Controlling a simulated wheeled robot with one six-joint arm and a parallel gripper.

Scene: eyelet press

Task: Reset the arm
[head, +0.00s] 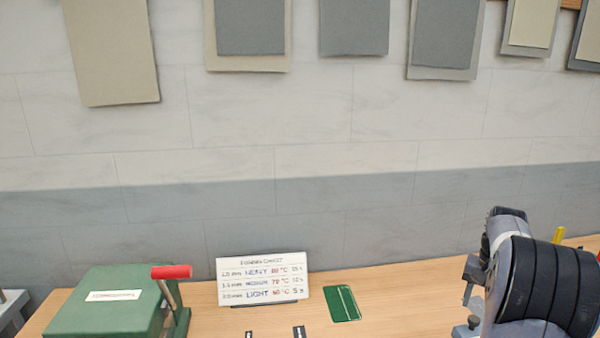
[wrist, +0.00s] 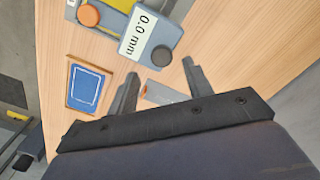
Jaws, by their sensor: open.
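My gripper (wrist: 160,68) shows in the wrist view with its two grey fingers apart and nothing held between them. It is above the wooden table (wrist: 215,45), close to a grey device with a 0.0 mm display (wrist: 142,32). A small flat grey piece (wrist: 165,95) lies below and between the fingers, partly hidden by the gripper. In the head view my arm is bent at the lower right, and its fingers cannot be made out clearly.
A green press (head: 105,305) with a red-ended lever (head: 172,272) stands at left. A settings chart (head: 262,278) and a green card (head: 342,304) are mid-table. The wrist view shows a blue card (wrist: 86,87) and an orange button (wrist: 89,15). Panels (head: 112,50) hang on the wall.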

